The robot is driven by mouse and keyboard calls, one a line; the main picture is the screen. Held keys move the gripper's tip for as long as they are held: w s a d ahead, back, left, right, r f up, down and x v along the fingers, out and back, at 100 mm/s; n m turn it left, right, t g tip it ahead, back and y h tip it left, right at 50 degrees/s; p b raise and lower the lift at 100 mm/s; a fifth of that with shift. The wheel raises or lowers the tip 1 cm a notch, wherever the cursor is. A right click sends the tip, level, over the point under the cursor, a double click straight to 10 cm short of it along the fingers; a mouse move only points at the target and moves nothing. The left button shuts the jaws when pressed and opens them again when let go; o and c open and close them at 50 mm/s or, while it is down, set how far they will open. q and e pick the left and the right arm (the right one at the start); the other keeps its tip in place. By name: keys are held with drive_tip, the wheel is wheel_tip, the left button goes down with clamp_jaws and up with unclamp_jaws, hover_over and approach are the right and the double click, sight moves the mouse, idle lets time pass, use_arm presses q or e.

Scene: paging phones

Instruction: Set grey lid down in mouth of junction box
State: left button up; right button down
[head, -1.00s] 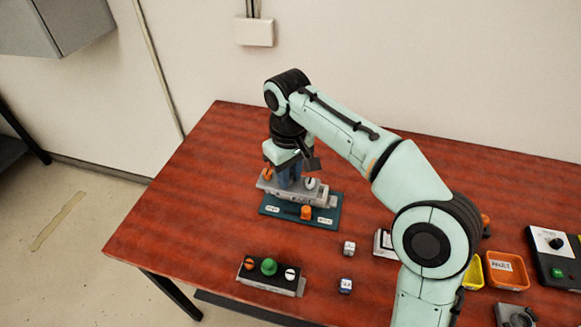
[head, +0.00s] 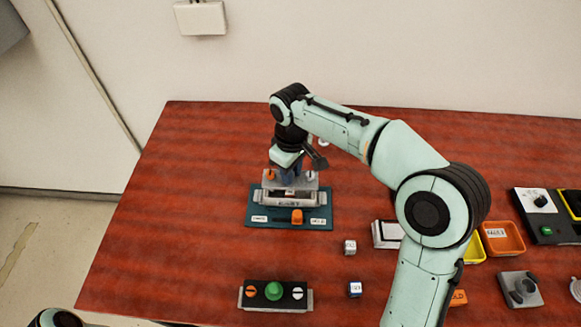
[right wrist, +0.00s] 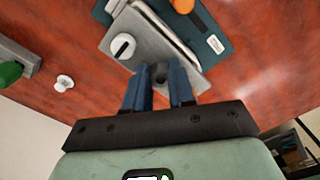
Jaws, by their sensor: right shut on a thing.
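The grey lid (head: 311,180) has an orange slotted knob and a white slotted knob. My right gripper (head: 291,178) points down with its blue fingers shut on the middle of the lid. In the right wrist view the lid (right wrist: 145,50) shows its white knob close to the fingers (right wrist: 160,88). The junction box (head: 289,200) is on a teal base plate (head: 263,208), just in front of and below the lid. The lid covers the rear of its mouth, and I cannot tell whether they touch. My left gripper is out of view.
An orange knob (head: 297,216) is at the plate's front. Orange (head: 503,238) and yellow bins are at right. A small white knob (right wrist: 64,82) stands behind. The table's left is clear.

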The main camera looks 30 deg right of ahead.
drive_tip(key=shift+f+b, duration=0.6)
drive_tip(key=shift+f, duration=0.35)
drive_tip(key=shift+r, duration=0.3)
drive_tip(key=shift+w+f+p, duration=0.1)
drive_tip(key=shift+f+p, duration=0.05)
drive_tip(key=shift+p, duration=0.2)
drive_tip(key=shift+f, duration=0.3)
drive_tip(key=shift+f+b, duration=0.35)
drive_tip(key=shift+f, duration=0.3)
drive_tip(key=shift+f, duration=0.5)
idle(0.5)
